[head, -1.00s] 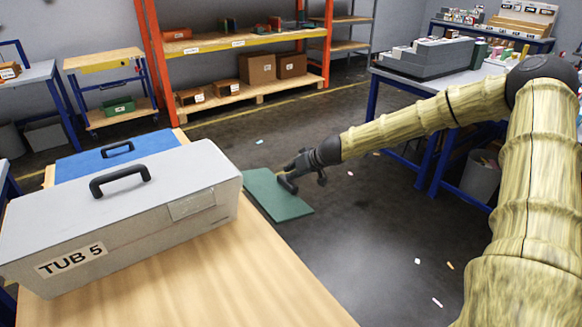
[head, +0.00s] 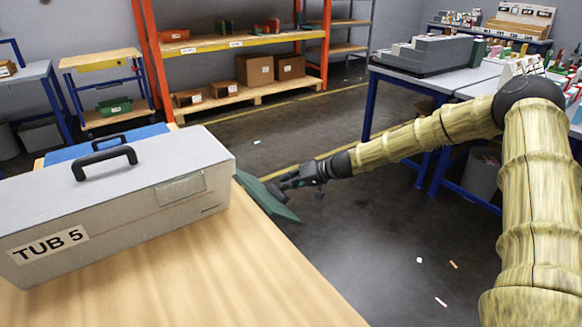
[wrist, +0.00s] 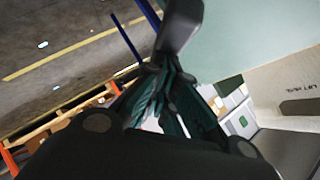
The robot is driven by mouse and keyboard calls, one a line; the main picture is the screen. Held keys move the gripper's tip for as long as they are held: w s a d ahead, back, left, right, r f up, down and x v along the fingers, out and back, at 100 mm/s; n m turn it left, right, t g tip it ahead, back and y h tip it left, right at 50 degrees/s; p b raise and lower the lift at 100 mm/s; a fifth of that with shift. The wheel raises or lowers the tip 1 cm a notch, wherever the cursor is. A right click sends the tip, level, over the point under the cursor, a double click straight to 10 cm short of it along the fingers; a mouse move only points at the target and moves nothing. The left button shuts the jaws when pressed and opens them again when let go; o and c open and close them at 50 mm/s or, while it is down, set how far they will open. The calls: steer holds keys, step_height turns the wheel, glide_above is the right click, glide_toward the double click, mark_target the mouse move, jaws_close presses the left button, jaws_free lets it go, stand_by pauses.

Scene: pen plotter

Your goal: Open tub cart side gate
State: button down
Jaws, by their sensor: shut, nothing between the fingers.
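A green panel (head: 252,188), which looks like the cart's side gate, slopes at the right edge of the wooden surface. The grey TUB 5 case (head: 120,205) sits on that surface to its left. My gripper (head: 276,189) is at the panel's outer right side and overlaps it in the head view; I cannot tell whether they touch. In the wrist view my dark fingers (wrist: 165,105) are close together, shut with nothing seen between them. A pale green surface (wrist: 250,35) lies beside them at upper right. The gate's latch and hinges cannot be made out.
A blue lid (head: 75,153) lies behind the grey case. Orange shelving (head: 240,42) is behind. The floor (head: 360,240) right of the cart is mostly clear, with small scraps.

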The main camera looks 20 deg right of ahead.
mark_target(279, 200)
steer(key=f+b, duration=0.1)
steer(key=b, duration=0.1)
steer(key=a+f+m+y+b, duration=0.1)
steer(key=f+b, duration=0.1)
steer(key=f+y+b, duration=0.1)
steer(key=b, duration=0.1)
steer(key=shift+s+a+f+m+b, duration=0.25)
steer(key=shift+a+f+m+b, duration=0.05)
steer(key=shift+f+b, duration=0.1)
steer(key=a+f+y+b, duration=0.1)
steer(key=b, duration=0.1)
steer(key=shift+s+m+b, duration=0.1)
steer(key=shift+m+b, duration=0.2)
steer(key=shift+b, duration=0.1)
steer(key=shift+a+f+t+y+b, duration=0.3)
steer(key=shift+a+b, duration=0.1)
steer(key=shift+b, duration=0.6)
steer(key=shift+s+m, duration=0.1)
steer(key=shift+m, duration=0.2)
steer(key=v, duration=1.2)
